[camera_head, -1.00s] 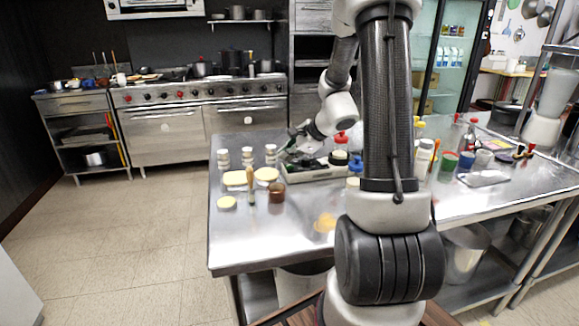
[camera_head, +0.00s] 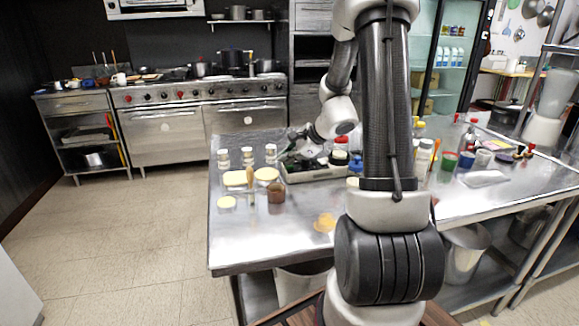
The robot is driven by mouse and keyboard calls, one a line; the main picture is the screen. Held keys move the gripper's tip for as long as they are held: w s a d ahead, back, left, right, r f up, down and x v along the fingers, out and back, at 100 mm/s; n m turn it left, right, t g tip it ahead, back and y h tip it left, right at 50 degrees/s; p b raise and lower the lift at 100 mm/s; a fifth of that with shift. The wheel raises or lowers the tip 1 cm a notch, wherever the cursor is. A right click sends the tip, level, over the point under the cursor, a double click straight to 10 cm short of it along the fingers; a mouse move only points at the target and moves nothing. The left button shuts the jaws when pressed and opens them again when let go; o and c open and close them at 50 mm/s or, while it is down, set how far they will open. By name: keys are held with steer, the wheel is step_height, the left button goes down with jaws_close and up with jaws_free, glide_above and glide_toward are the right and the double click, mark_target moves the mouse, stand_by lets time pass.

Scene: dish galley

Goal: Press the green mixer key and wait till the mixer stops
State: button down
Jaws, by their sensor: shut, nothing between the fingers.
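My gripper (camera_head: 296,137) is small in the picture, above the back of the steel table, over the left end of a grey tray (camera_head: 312,175) that holds dark items. It is shut and empty, pointing left and down. A gap seems to show between it and the tray's contents, but its exact height is hard to tell. A pale appliance with a clear jug (camera_head: 553,95) stands at the far right; I cannot tell whether it is the mixer. I cannot make out a green mixer key, and my arm hides part of the table.
Left of the tray stand several small jars (camera_head: 247,155), yellow rounds (camera_head: 266,174) and a brown cup (camera_head: 276,191). The table's front left is mostly clear.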

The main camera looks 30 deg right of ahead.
mark_target(288, 166)
steer(key=shift+f, duration=0.3)
steer(key=shift+r, duration=0.1)
stand_by(0.4)
steer(key=shift+r, duration=0.8)
steer(key=shift+r, duration=2.5)
